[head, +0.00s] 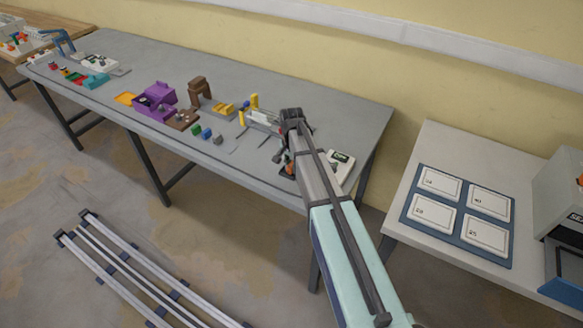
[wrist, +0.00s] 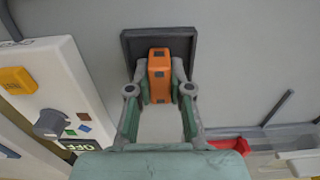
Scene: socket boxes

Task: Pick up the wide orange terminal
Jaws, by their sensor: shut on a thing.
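The wide orange terminal (wrist: 159,66) is between the fingertips of my gripper (wrist: 159,84) in the wrist view. Both fingers touch its sides, and the gripper is shut on it. The terminal is upright over a dark grey square tray (wrist: 128,55); I cannot tell whether it still touches the tray. In the head view my arm covers most of this area, and only a small orange patch shows beside the arm near the table's right end.
A white box with a dark knob (wrist: 50,122) and an OFF label stands close on the left in the wrist view. A red part (wrist: 228,143) lies at lower right. A purple box (head: 153,102) and several small parts stand farther along the grey table (head: 330,102).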

